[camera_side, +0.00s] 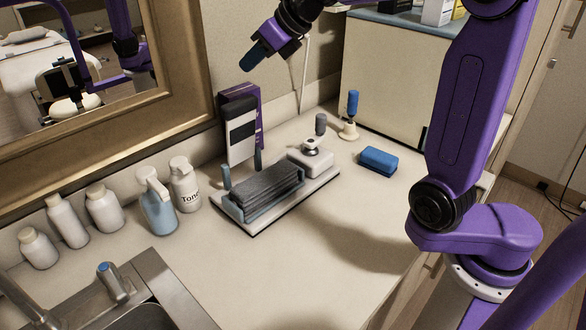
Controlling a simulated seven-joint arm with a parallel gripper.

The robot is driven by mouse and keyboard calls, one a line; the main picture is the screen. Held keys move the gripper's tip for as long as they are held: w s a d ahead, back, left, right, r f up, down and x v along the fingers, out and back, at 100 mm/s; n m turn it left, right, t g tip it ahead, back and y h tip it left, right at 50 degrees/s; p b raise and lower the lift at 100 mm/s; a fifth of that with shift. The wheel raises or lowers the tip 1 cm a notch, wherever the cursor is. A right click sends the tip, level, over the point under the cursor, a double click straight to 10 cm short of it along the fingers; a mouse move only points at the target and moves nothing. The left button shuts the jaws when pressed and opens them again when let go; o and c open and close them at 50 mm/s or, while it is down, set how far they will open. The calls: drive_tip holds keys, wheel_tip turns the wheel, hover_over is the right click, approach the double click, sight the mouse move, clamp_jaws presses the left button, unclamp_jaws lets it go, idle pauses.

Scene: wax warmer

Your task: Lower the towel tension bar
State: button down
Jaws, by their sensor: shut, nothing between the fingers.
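My gripper (254,58) is shut and empty, high above the back of the counter. It is above and slightly right of the upright panel, clear of everything. A low device base (285,212) on the counter holds a stack of folded dark grey towels (265,190) in a blue-grey tray. A purple, black and white upright panel (241,125) stands raised behind the towels. Short blue posts stand near its lower edge. I cannot tell for sure which part is the tension bar. A white block with a grey-topped knob (313,150) sits at the right end of the base.
Several bottles (105,208) and pump dispensers (158,200) line the wall at left. A sink (140,300) is front left. A blue block (378,160) and a blue-handled tool on a stand (350,115) are right. The mirror (85,105) borders the back. The front counter is clear.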

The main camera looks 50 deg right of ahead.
sight(242, 97)
drive_tip(key=shift+w+a+f, duration=0.2)
drive_tip(key=shift+w+f, duration=0.25)
drive_tip(key=shift+f, duration=0.7)
drive_tip(key=shift+w+a+f, duration=0.2)
drive_tip(key=shift+w+f, duration=0.3)
drive_tip(key=shift+f, duration=0.6)
drive_tip(key=shift+w+a+f, duration=0.2)
drive_tip(key=shift+w+f, duration=0.25)
drive_tip(key=shift+f, duration=0.7)
drive_tip(key=shift+s, duration=1.05)
drive_tip(key=shift+s+f, duration=0.2)
drive_tip(key=shift+s, duration=0.45)
drive_tip(key=shift+s+f, duration=0.15)
drive_tip(key=shift+s, duration=0.45)
drive_tip(key=s+f, duration=1)
drive_tip(key=f, duration=0.2)
drive_tip(key=shift+s, duration=0.4)
